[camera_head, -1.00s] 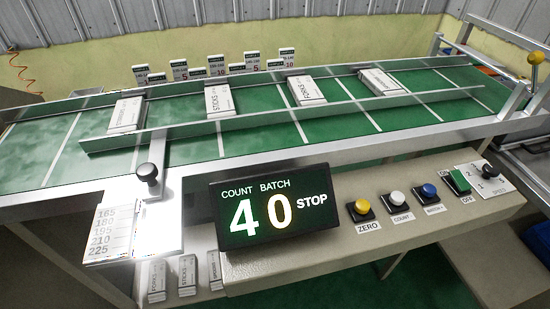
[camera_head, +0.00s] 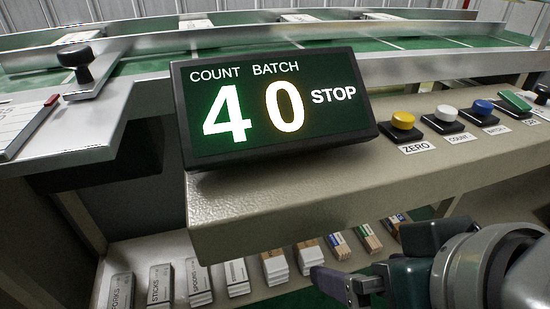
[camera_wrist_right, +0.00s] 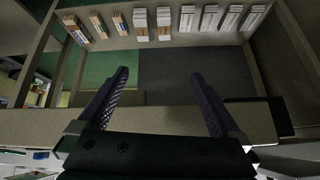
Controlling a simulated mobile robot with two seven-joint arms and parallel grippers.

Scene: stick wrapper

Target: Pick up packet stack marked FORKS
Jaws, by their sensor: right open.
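The packet stack marked FORKS (camera_head: 120,291) stands at the left end of the row on the low shelf under the console, cut by the bottom edge of the head view. The STICKS stack (camera_head: 159,286) is to its right. My right gripper (camera_head: 345,287) is low at the right in the head view, apart from the FORKS stack. In the right wrist view its fingers (camera_wrist_right: 160,76) are spread with nothing between them, short of the row of stacks; labels there are too small to read. My left gripper is out of view.
The shelf (camera_head: 262,292) also holds a SPOONS stack (camera_head: 199,282) and several others. The counter display (camera_head: 275,108) and console edge (camera_head: 300,210) overhang it. The conveyor (camera_head: 440,43) runs behind. The wrist view shows bare dark floor (camera_wrist_right: 175,75) ahead of the fingers.

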